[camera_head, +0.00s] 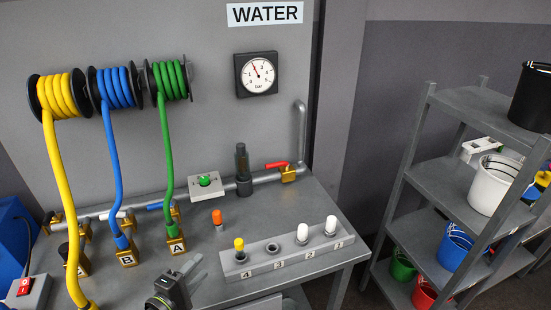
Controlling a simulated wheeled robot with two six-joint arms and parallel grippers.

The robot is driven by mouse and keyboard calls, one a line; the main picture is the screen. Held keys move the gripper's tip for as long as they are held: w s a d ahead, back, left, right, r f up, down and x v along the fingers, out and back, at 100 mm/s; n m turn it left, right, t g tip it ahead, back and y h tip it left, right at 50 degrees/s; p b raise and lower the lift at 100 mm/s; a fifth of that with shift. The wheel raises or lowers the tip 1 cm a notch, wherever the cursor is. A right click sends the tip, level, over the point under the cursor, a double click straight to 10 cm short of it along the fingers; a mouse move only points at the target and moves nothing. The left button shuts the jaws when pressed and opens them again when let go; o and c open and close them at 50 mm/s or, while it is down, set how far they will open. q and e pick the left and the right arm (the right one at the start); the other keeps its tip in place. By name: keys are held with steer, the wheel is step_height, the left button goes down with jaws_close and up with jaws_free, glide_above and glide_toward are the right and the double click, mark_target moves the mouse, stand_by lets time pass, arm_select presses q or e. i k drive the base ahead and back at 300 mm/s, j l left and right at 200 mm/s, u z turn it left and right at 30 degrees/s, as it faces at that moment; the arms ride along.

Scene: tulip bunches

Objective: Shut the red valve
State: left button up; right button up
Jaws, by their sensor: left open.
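The red valve handle (277,165) sits on a brass valve body (288,175) on the grey pipe, near the pipe's right end at the back of the bench. The handle points left from the body, roughly along the pipe run. My left gripper (186,274) is at the bottom of the view, over the front of the bench. It is open, with nothing seen between its fingers, and is well apart from the valve, which lies farther back and to the right. My right gripper is not in view.
A dark upright fitting (242,164) and a green knob on a plate (204,181) stand left of the valve. A numbered holder (280,259) with several capped pieces and an orange-topped peg (217,218) are in front. Hoses A and B come down at left. A shelf (440,181) holds buckets.

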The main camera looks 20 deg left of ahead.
mark_target(269, 166)
steer(key=i, duration=1.15)
